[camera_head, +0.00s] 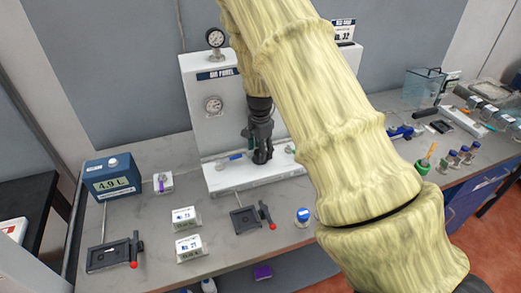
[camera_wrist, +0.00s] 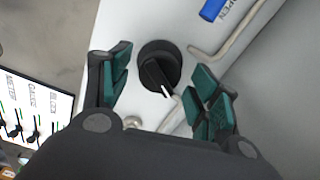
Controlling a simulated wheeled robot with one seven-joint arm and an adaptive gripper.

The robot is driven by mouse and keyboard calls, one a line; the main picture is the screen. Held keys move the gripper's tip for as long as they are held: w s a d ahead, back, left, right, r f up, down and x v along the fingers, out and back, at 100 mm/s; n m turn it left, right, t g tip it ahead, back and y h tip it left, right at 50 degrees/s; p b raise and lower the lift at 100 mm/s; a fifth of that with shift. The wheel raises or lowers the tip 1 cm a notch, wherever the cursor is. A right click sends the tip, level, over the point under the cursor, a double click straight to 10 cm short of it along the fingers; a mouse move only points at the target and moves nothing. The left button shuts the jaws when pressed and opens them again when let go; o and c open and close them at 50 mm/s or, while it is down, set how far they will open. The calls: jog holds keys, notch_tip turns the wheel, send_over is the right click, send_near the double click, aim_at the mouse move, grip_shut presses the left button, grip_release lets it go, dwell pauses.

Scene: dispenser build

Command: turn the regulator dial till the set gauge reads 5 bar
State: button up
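The regulator dial (camera_wrist: 158,66) is a round black knob with a raised grip and a white pointer line, on a white surface in the wrist view. My gripper (camera_wrist: 163,73) is open, with one green-padded finger on each side of the dial. Gaps show between pads and knob; I cannot tell the height above it. In the head view my gripper (camera_head: 262,158) points down at the base of the white gas panel (camera_head: 190,85) and hides the dial. One gauge (camera_head: 212,105) is on the panel face and another gauge (camera_head: 215,38) is on top. Their readings are too small to tell.
A blue valve handle (camera_wrist: 212,9) and bent pipe (camera_wrist: 232,40) lie close to the dial. A blue box reading 4.9 L (camera_head: 112,178), label blocks (camera_head: 186,217) and black fixtures (camera_head: 246,220) stand on the bench. My arm covers the middle right.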

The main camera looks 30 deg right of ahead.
notch_tip(320, 180, up, 12)
dwell(0.8)
dwell(0.4)
